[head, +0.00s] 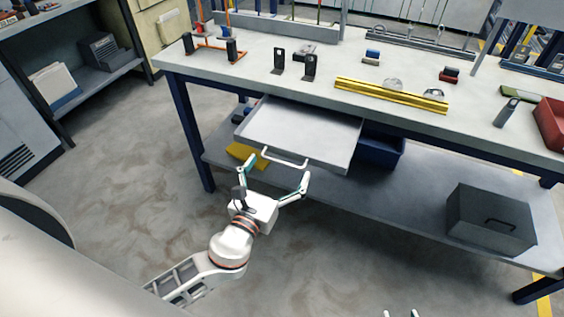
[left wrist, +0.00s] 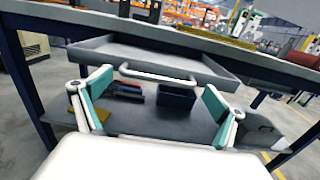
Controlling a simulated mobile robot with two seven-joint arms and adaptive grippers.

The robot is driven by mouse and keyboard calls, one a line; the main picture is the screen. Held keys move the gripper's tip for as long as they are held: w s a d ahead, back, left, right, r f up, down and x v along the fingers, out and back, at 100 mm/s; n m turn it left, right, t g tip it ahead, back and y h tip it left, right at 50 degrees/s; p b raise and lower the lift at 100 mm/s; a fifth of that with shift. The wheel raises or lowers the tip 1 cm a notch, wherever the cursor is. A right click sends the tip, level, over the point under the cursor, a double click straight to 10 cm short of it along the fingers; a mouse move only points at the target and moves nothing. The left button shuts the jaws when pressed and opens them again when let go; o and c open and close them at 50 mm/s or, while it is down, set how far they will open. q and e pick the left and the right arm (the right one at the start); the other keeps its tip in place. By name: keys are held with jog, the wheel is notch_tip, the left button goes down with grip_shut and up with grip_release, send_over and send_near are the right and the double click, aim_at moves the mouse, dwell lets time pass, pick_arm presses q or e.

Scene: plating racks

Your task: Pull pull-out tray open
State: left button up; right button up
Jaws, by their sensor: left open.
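The pull-out tray (head: 305,132) is a shallow grey tray under the workbench top, standing partly out over the lower shelf. Its pale bar handle (head: 284,158) is on the front edge. The tray (left wrist: 150,54) and handle (left wrist: 157,76) also show in the left wrist view. My left gripper (head: 277,175) is open and empty in front of the tray, its fingers spread toward the two ends of the handle. In the left wrist view the handle lies between and beyond the fingertips, with no clear contact. Only small tips of my right gripper (head: 400,313) show at the bottom edge.
The workbench (head: 215,75) carries brackets, a yellow rail (head: 390,95) and small parts. Its lower shelf (head: 400,185) holds a blue bin (head: 382,150), a grey box (head: 490,218) and a yellow item (head: 240,152). A bench leg (head: 193,130) stands left of the tray. The floor in front is clear.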

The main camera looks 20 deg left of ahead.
pick_arm(q)
jog(key=s, duration=0.9)
jog(key=shift+s, duration=0.3)
pick_arm(e)
jog(key=shift+a, duration=0.1)
pick_arm(q)
jog(key=shift+a, duration=0.1)
jog(key=s+f+n+g+h+p, duration=0.1)
jog(key=s+f+n+g, duration=0.2)
jog(key=f+n, duration=0.6)
jog(key=s+f+n+g+h+p, duration=0.1)
jog(key=s+f+n+g, duration=0.3)
jog(key=n, duration=1.9)
jog(key=s+f, duration=0.3)
jog(key=f, duration=0.3)
jog(key=shift+f, duration=0.2)
pick_arm(e)
jog(key=shift+s+a+r, duration=0.2)
jog(key=shift+s+r, duration=0.1)
jog(key=shift+r, duration=0.35)
jog(key=shift+w+r, duration=0.15)
jog(key=shift+r, duration=0.1)
